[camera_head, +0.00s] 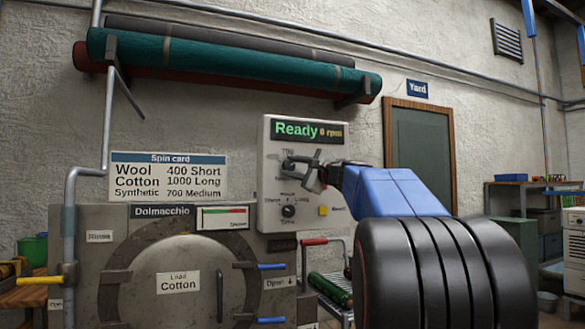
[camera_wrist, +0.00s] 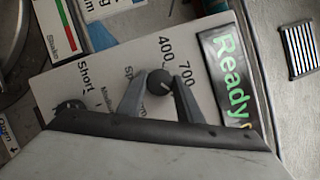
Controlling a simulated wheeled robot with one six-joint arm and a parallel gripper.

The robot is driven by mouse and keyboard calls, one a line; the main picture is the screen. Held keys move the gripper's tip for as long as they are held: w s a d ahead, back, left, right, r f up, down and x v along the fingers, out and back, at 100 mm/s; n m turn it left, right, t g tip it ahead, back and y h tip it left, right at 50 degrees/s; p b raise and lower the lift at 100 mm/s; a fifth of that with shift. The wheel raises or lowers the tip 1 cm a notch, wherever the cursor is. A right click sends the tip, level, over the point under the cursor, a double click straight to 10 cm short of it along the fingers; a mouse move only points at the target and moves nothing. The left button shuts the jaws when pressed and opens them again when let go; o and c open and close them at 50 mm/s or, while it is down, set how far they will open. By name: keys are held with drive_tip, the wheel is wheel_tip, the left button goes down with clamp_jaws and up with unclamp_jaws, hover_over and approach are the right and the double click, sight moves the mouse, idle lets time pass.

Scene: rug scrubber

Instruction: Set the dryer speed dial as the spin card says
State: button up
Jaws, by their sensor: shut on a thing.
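The white spin card (camera_head: 168,177) on the wall reads Wool 400 Short, Cotton 1000 Long, Synthetic 700 Medium. My gripper (camera_head: 290,169) is at the upper dial, the speed dial. In the wrist view the black speed dial (camera_wrist: 160,81) sits between my two fingertips, with 400 and 700 printed beside it. The 1000 mark is hidden and the pointer's setting is unclear.
A lower dial (camera_head: 288,211) marked Short, Medium and Long sits below my gripper, with a yellow button (camera_head: 323,211) to its right. Blue-handled levers (camera_head: 271,267) stick out at the door. A pipe (camera_head: 70,240) runs at the left.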

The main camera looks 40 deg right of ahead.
drive_tip(key=shift+m, duration=0.5)
drive_tip(key=o, duration=1)
drive_tip(key=s+f, duration=0.1)
drive_tip(key=s, duration=0.4)
drive_tip(key=s+f, duration=0.1)
drive_tip(key=s, duration=0.5)
drive_tip(key=s+d+f, duration=0.1)
drive_tip(key=s, duration=0.5)
drive_tip(key=shift+f, duration=0.25)
